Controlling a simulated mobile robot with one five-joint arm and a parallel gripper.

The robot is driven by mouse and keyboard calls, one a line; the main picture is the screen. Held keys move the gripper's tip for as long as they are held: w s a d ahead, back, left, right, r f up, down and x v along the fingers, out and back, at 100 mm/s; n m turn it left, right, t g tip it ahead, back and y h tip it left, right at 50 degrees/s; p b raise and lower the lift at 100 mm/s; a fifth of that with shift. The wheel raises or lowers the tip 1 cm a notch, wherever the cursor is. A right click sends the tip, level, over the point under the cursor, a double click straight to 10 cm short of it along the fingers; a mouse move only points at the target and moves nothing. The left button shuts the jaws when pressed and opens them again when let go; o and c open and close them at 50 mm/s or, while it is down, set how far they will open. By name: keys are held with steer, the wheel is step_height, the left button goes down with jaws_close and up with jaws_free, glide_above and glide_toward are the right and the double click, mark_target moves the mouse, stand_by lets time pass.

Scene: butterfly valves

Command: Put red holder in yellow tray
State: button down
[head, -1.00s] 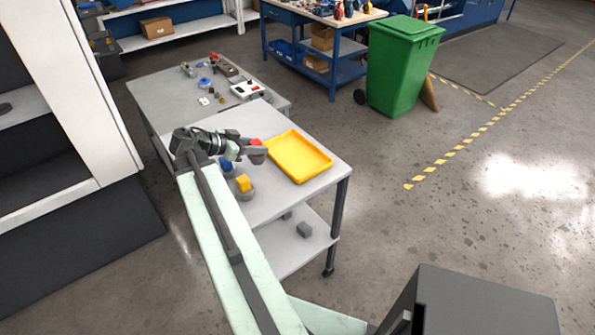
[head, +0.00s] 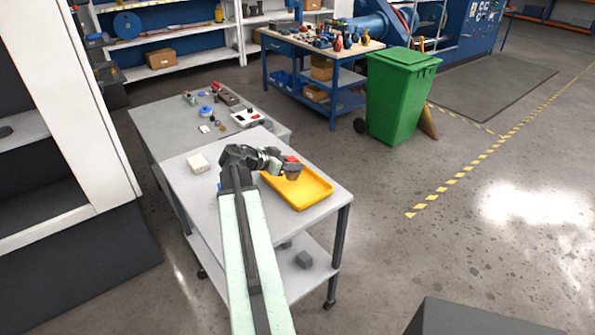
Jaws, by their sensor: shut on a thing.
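The yellow tray (head: 305,195) lies on the grey cart top, right of my arm's end. My gripper (head: 284,167) is shut on the red holder (head: 293,160), a small piece with a red upper part and a grey lower part. The holder shows over the back left part of the tray. The tray floor beneath it looks empty. The gap between holder and tray floor is too small to judge. The fingertips are partly hidden by the holder and the wrist.
A white block (head: 198,163) sits on the cart's back left. A second grey table (head: 165,125) with several small parts adjoins behind. A green bin (head: 398,95) stands on the floor at right. My arm hides the cart's middle.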

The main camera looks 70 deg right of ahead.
steer(key=shift+s+d, duration=0.25)
steer(key=shift+d, duration=0.1)
steer(key=f+b, duration=0.4)
steer(key=shift+s+d, duration=0.2)
steer(key=shift+d, duration=0.1)
steer(key=shift+r, duration=0.2)
steer(key=shift+f, duration=0.1)
steer(key=c, duration=1)
jaws_free()
steer(key=shift+c, duration=0.2)
